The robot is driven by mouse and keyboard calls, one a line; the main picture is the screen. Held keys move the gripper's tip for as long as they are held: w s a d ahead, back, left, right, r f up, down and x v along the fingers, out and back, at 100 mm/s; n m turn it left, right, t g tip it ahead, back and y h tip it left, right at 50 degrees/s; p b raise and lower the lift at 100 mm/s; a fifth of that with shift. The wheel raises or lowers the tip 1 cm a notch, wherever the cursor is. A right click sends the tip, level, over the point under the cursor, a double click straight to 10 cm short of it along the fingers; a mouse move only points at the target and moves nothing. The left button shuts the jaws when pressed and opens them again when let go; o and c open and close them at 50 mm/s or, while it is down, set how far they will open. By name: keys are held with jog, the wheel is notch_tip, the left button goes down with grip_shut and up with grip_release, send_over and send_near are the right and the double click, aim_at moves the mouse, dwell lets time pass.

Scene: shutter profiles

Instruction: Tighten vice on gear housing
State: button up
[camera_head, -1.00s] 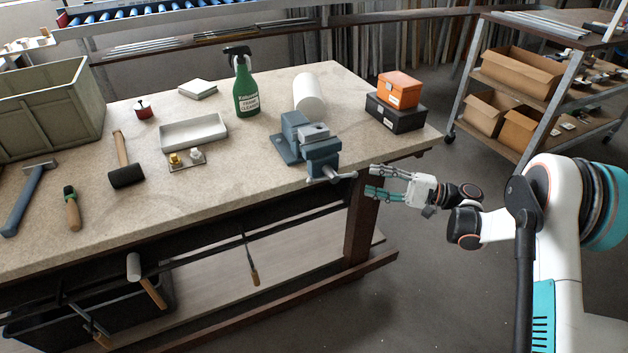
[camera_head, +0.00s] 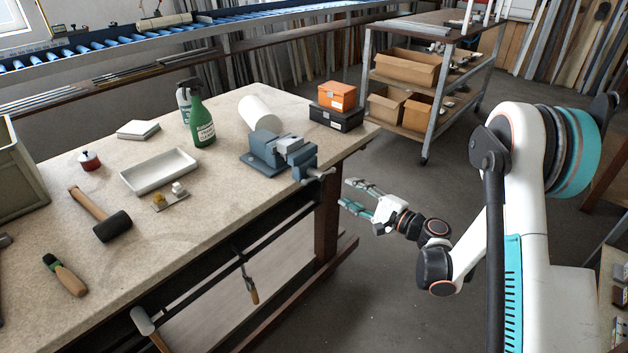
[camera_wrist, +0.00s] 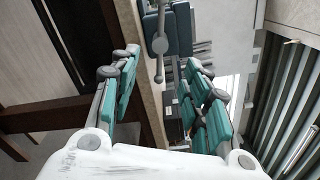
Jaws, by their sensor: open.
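The blue-grey vice (camera_head: 262,160) is mounted at the right front edge of the workbench. A light grey metal block (camera_head: 289,144) sits at its jaws; I cannot tell if it is the gear housing or how tightly it is held. The vice's screw handle (camera_head: 318,175) sticks out past the bench edge. My gripper (camera_head: 354,194) is open and empty, just right of the handle and apart from it in the head view. In the wrist view, the handle (camera_wrist: 160,46) shows beyond and between the spread teal fingers of my gripper (camera_wrist: 163,62).
The workbench (camera_head: 225,215) also holds a white tray (camera_head: 158,172), a mallet (camera_head: 112,226), a green spray bottle (camera_head: 201,125), a white cylinder (camera_head: 259,112) and an orange box (camera_head: 337,96) on a black case (camera_head: 335,117). A shelf trolley (camera_head: 430,137) stands behind. Open floor lies right of the bench.

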aim_at(321, 177)
jog(key=b+x, duration=0.3)
jog(key=x, duration=0.9)
jog(key=shift+w+a, duration=0.1)
jog(key=shift+a, duration=0.05)
grip_shut()
